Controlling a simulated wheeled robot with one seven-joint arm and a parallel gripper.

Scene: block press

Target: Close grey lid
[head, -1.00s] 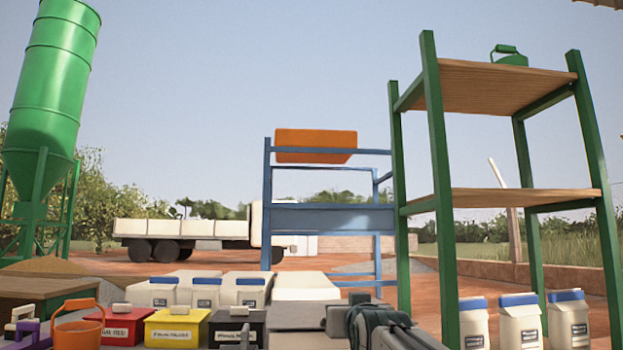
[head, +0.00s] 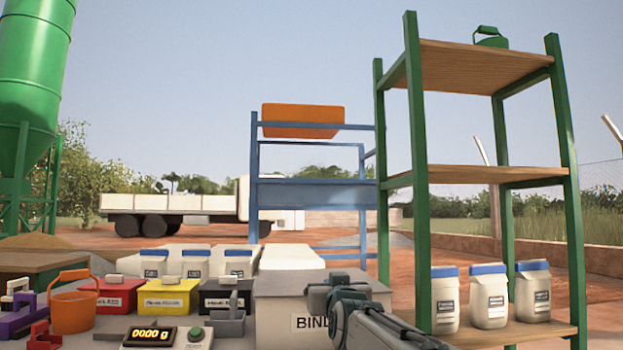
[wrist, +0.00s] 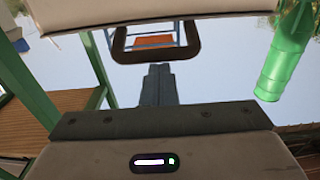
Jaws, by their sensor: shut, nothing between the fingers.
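A pale bin (head: 283,320) labelled "BIND…" stands at the front centre in the head view, with a grey lid (head: 285,283) over its top. I cannot tell from here whether the lid is fully down. My gripper (head: 318,298) is in front of the bin's right part and hides some of the lid and label. In the wrist view the fingers (wrist: 158,85) are together with nothing between them. They point towards a dark rounded loop (wrist: 118,47) below a pale slab (wrist: 150,14); I cannot tell whether these belong to the lid.
Red (head: 117,296), yellow (head: 168,297) and black (head: 226,297) boxes stand left of the bin. An orange bucket (head: 73,310), a timer (head: 150,336) and a button box (head: 195,338) are nearby. A green shelf (head: 418,200) with white jugs stands at right.

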